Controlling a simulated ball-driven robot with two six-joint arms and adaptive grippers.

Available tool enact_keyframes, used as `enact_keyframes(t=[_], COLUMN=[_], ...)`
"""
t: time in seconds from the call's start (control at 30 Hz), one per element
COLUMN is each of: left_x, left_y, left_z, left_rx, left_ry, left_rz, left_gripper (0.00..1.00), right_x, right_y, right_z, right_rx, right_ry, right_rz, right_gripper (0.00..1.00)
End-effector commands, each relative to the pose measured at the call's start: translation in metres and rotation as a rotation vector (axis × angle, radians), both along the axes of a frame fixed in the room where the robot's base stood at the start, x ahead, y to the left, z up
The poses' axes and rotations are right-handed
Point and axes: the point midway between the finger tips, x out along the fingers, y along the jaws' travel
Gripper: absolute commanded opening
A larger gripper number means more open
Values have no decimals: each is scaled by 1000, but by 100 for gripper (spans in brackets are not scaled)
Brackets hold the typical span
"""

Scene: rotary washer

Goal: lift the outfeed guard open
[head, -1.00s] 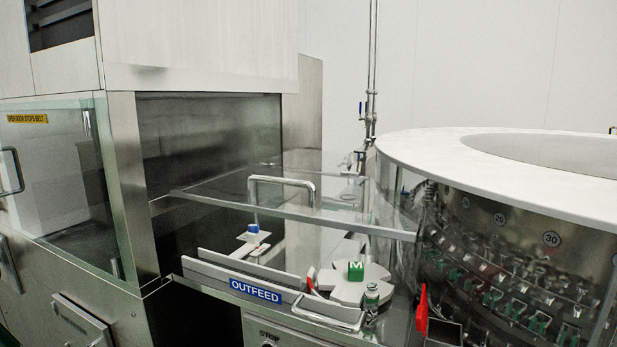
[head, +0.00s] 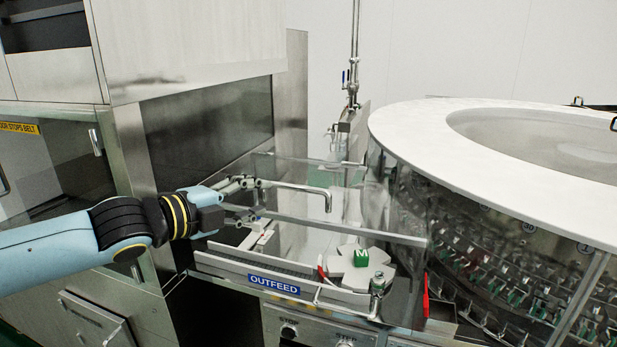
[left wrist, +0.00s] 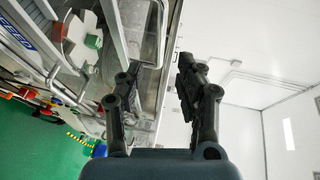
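The outfeed guard is a clear panel with a steel edge strip (head: 350,231), above the blue OUTFEED sign (head: 273,284). It looks lowered over the outfeed. Its bent steel bar handle (head: 300,188) stands out from the panel; a steel loop, which looks like this handle, shows in the left wrist view (left wrist: 162,32). My left gripper (head: 256,197) comes in from the left at the handle's left end. Its two dark fingers are apart in the left wrist view (left wrist: 160,68). I cannot tell whether they touch the handle. My right gripper is in neither view.
The round washer with a white top ring (head: 420,150) stands at the right. A steel cabinet wall (head: 210,130) rises at the left, close to my left arm.

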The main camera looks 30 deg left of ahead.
Motion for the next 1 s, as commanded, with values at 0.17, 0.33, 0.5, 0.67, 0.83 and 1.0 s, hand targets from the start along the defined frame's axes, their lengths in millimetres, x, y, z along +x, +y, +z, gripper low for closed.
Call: enact_keyframes(t=[0.17, 0.33, 0.5, 0.67, 0.83, 1.0], left_x=[8, 27, 56, 84, 101, 105], left_y=[0, -4, -9, -14, -15, -17], left_z=[-2, -9, -12, -14, -17, -18], left_rx=[-1, -3, -8, -8, -3, -2], left_ry=[-4, -4, -5, -3, 0, 0], left_rz=[5, 2, 2, 3, 4, 1], left_gripper=[36, 36, 36, 36, 36, 36], right_x=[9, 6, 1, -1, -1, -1], right_y=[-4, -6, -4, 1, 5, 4], right_z=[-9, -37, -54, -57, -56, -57], right_rx=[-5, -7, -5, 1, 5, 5], right_ry=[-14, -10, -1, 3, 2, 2], right_rz=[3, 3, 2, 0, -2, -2], right_gripper=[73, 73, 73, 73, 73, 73])
